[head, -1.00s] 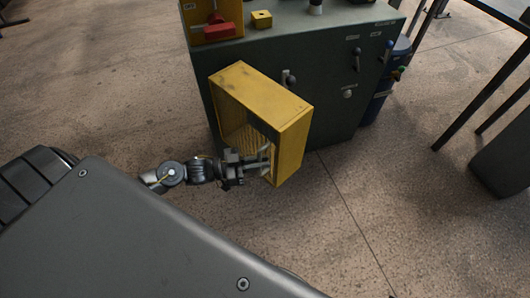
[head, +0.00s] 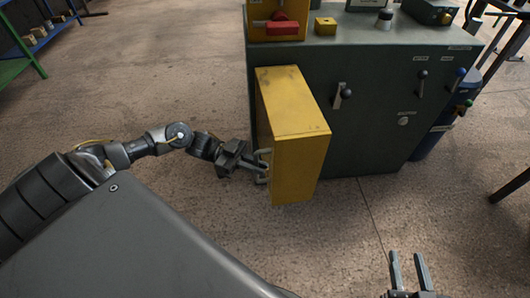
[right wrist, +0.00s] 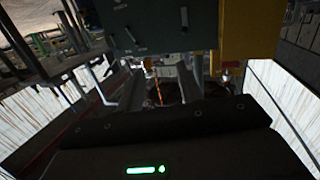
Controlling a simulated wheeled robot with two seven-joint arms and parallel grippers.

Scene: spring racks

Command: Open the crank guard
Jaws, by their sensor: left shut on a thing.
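The crank guard is a yellow box (head: 300,155) standing out from the left part of the green cabinet's front in the head view. Its top and outer end face show; its inside is hidden. My left gripper (head: 263,166) is at the guard's left side, shut on its handle there; the handle is mostly covered by the fingers. My right gripper (head: 409,268) is low at the bottom right of the head view, apart from the guard, with its two fingers spread and nothing between them. In the right wrist view, a yellow surface (right wrist: 252,35) shows at top right.
The green cabinet (head: 385,120) carries several levers and a knob, with a red-handled yellow unit (head: 275,22) and a small yellow block (head: 325,26) on top. The floor in front is clear.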

